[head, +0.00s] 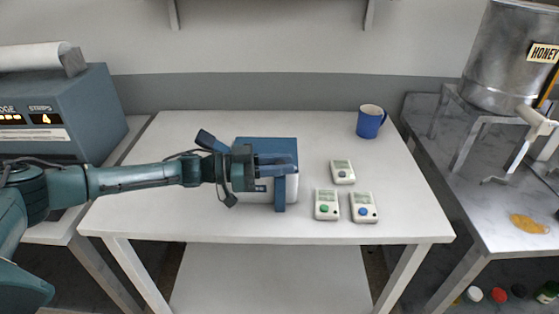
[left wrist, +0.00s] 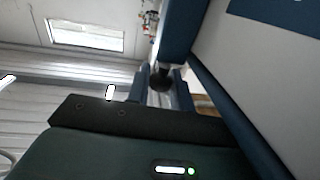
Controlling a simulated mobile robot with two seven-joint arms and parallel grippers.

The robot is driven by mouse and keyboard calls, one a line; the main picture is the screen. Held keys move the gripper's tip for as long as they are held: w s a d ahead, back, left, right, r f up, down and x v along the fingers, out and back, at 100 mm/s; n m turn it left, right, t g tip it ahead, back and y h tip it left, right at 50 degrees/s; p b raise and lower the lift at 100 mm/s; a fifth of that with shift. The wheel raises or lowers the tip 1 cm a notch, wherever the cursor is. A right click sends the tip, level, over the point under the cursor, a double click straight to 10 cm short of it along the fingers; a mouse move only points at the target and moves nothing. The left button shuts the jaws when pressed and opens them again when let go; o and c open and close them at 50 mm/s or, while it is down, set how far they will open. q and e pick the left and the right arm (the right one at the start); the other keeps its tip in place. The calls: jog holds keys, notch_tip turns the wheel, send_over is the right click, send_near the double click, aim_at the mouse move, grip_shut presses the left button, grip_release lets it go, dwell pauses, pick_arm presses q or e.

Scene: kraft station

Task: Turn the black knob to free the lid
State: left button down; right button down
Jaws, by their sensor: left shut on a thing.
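A white box with a blue lid (head: 268,143) stands at the middle of the white table. My left gripper (head: 283,164) reaches in from the left and lies across the box's front side. In the left wrist view the black knob (left wrist: 160,78) shows as a dark round piece between the two fingers of my left gripper (left wrist: 161,92), which is shut on it. The lid lies flat on the box. In the head view the gripper hides the knob. My right gripper is not in view.
Three small white devices with buttons, one green-buttoned (head: 326,209), one blue-buttoned (head: 364,212) and one behind (head: 342,172), lie right of the box. A blue mug (head: 370,122) stands at the back right. The white table's (head: 190,218) front left is clear.

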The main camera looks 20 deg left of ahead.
pick_arm(q)
jog(key=shift+w+r+m+g+h, duration=0.15)
jog(key=shift+m+g+h, duration=0.25)
jog(key=shift+m+g, duration=0.5)
jog(key=shift+g, duration=0.5)
jog(key=c, duration=1.3)
grip_release()
jog(key=shift+a, duration=0.3)
jog(key=shift+s+b+v, duration=0.2)
jog(key=shift+b+v, duration=1.35)
jog(key=shift+v, duration=4.75)
jog(key=shift+d, duration=0.1)
